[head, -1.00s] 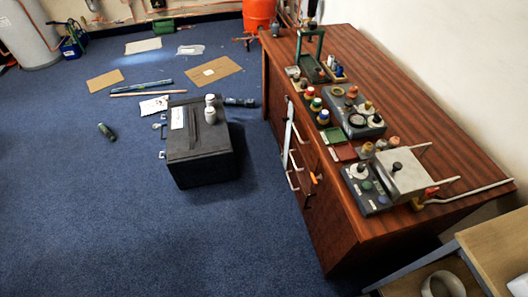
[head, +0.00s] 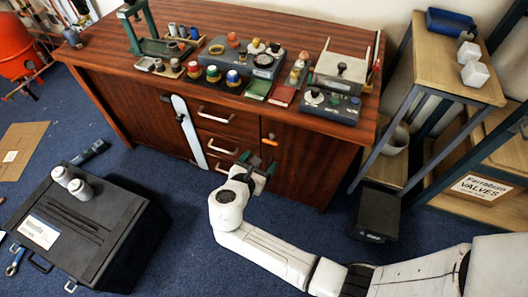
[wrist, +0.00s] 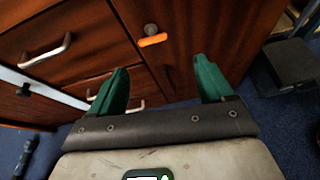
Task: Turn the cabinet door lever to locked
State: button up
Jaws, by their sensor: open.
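The cabinet door lever (head: 270,141) is a small orange handle on a dark round pivot, on the front of the brown wooden cabinet (head: 310,170). In the wrist view the lever (wrist: 153,40) lies nearly level, tilted slightly, with its pivot just above it. It is on the door beside the drawer stack. My gripper (head: 258,165) is in front of the cabinet, just below the lever in the head view. In the wrist view its two green fingers (wrist: 160,68) are spread apart and empty, with the lever beyond them and not touched.
Drawers with metal handles (head: 216,117) and a long white bar (head: 188,130) are left of the lever. Jars and control boxes (head: 242,60) crowd the top. A black case (head: 80,225) stands at left, a dark box (head: 377,213) at right on blue carpet.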

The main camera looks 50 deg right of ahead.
aim_at(269, 142)
jog(key=shift+n+t, duration=0.3)
jog(key=shift+n, duration=0.4)
jog(key=b+x, duration=0.1)
jog(key=x, duration=0.2)
jog(key=b+x, duration=0.1)
jog(key=x, duration=0.3)
jog(key=w+x, duration=0.1)
jog(key=x, duration=0.3)
jog(key=shift+a+r+b, duration=0.15)
jog(key=shift+b, duration=0.25)
jog(key=shift+c, duration=0.4)
jog(key=c, duration=1)
jog(key=shift+o, duration=0.2)
